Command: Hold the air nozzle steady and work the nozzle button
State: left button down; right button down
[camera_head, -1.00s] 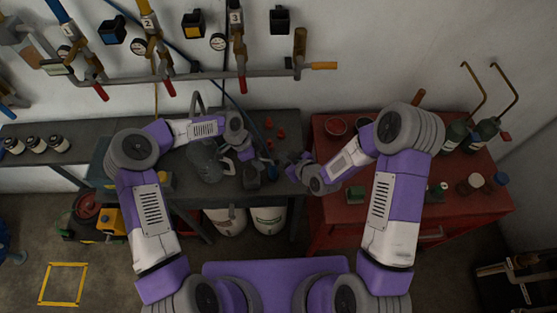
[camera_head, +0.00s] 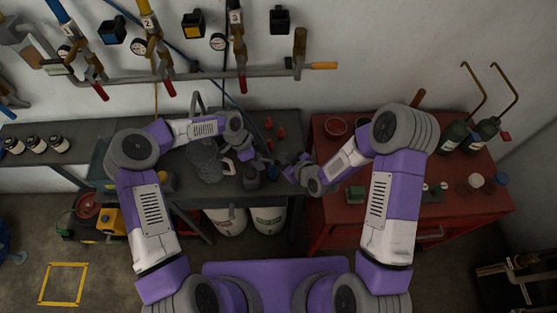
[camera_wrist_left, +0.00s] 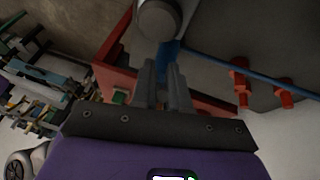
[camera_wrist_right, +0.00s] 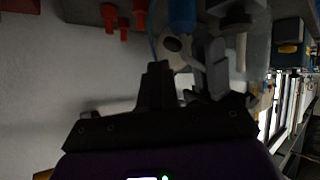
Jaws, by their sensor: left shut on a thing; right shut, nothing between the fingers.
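The air nozzle (camera_wrist_left: 168,52) shows as a blue body at the left fingertips in the left wrist view. It also shows as a blue body in the right wrist view (camera_wrist_right: 182,15), with a blue hose beside it. My left gripper (camera_wrist_left: 165,85) is shut on it above the grey bench. My right gripper (camera_wrist_right: 157,85) is shut and empty, its tip just short of the nozzle and left fingers. In the head view, the left gripper (camera_head: 262,160) and right gripper (camera_head: 289,170) are close together. I cannot make out the button or tell whether the right tip touches anything.
Red fittings (camera_head: 281,132) stand on the grey bench behind the grippers. A clear jar (camera_head: 206,165) stands left of them. The red bench (camera_head: 335,212) on the right holds a red bowl (camera_head: 336,126) and bottles. A pipe rail with valves (camera_head: 200,75) runs along the wall.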

jog(key=shift+a+f, duration=0.25)
jog(key=shift+f, duration=0.15)
dwell(0.7)
jog(key=shift+r, duration=0.15)
jog(key=shift+d+r, duration=0.45)
jog(key=shift+r, duration=0.2)
jog(key=shift+d+r, duration=0.4)
jog(key=shift+r, duration=0.3)
jog(key=shift+d+r, duration=0.45)
jog(key=shift+r, duration=0.3)
jog(key=shift+d+r, duration=0.4)
jog(key=shift+r, duration=0.3)
pick_arm(q)
jog(key=c, duration=1.1)
grip_release()
jog(key=shift+o, duration=0.2)
jog(key=shift+r, duration=0.1)
